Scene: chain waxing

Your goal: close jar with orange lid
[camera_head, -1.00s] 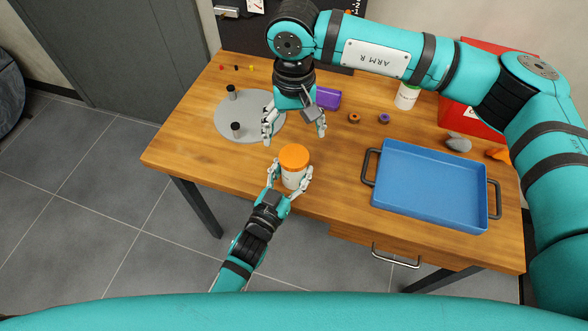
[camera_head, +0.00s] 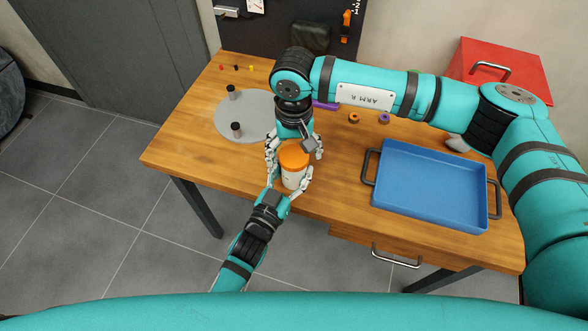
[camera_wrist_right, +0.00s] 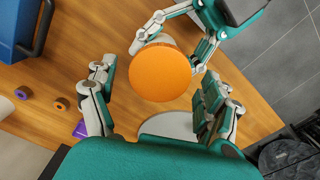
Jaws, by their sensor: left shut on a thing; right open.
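The white jar (camera_head: 293,179) stands near the front edge of the wooden table. Its orange lid (camera_head: 293,155) sits on top; whether it is screwed tight cannot be told. My left gripper (camera_head: 289,186) is shut on the jar from the front. My right gripper (camera_head: 295,150) is open just behind and above the lid, reaching down from the back. In the right wrist view the orange lid (camera_wrist_right: 160,73) lies between the spread fingers of my right gripper (camera_wrist_right: 160,98), with a gap on each side. The left fingers show on the jar beyond the lid.
A blue tray (camera_head: 375,190) with dark handles stands to the right. A grey round plate (camera_head: 225,117) with two dark pegs is at the left. Small orange and purple rings (camera_head: 369,118) lie behind. A red box (camera_head: 510,65) is at the back right.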

